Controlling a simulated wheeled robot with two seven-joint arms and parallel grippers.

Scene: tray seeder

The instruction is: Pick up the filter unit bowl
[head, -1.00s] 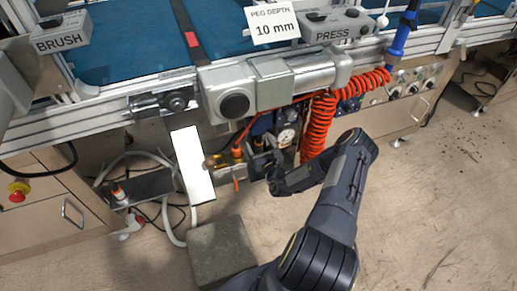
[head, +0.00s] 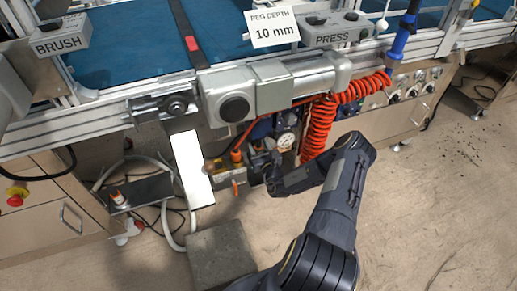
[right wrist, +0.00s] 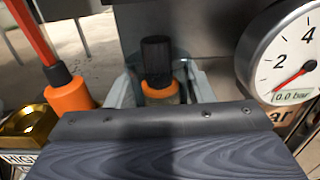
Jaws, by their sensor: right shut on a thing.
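The filter unit stands under the machine rail in the head view, beside the dial gauge. My right gripper (head: 267,168) reaches it from the right and is shut on the filter unit bowl, which is mostly hidden there by the fingers. In the right wrist view, a dark cylinder with an orange collar (right wrist: 158,72) shows just beyond the dark gripper body, with what looks like the clear bowl (right wrist: 190,80) around it. I cannot tell whether the bowl is apart from the unit. My left gripper is not in view.
The pressure gauge (right wrist: 284,62) reads 0.0 bar, close on the right. A brass valve (right wrist: 27,124) and an orange fitting (right wrist: 70,96) are close on the left. A coiled orange hose (head: 318,130) hangs right of the unit. A grey block (head: 220,252) lies on the floor.

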